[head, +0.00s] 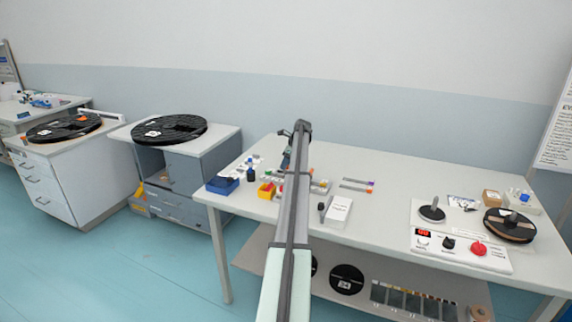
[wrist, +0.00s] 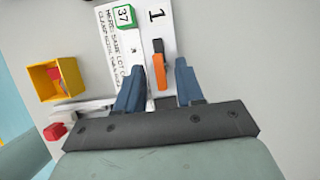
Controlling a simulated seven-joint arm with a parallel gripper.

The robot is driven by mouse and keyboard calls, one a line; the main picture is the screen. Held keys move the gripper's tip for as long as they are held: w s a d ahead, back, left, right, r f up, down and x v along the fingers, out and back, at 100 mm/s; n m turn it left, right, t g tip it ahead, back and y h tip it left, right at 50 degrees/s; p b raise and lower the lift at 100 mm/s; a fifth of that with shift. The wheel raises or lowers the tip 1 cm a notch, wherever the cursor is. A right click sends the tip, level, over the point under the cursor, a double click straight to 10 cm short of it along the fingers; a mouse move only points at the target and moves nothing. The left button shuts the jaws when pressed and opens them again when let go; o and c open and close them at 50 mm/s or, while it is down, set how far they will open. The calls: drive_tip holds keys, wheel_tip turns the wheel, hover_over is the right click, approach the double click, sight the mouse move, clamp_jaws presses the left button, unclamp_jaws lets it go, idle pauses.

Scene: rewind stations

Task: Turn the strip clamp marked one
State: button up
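The strip clamp shows in the wrist view as a small lever, orange (wrist: 160,77) toward my gripper and black at its far end. It lies on a white plate (wrist: 152,42) that carries a large printed 1 beside the clamp. My gripper (wrist: 157,67) is open, with one blue finger on each side of the clamp and a visible gap to each. I cannot tell the height of the fingertips above the plate. In the head view my arm hides most of the clamp station, and the clamp cannot be made out.
A yellow open box (wrist: 41,83) and a red block (wrist: 55,131) lie to the left. On the table (head: 400,180), a white box (head: 338,212) stands right of my arm, and a control panel (head: 462,249) lies farther right.

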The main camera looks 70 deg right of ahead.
drive_tip(key=shift+f, duration=0.15)
clamp_jaws()
idle(0.4)
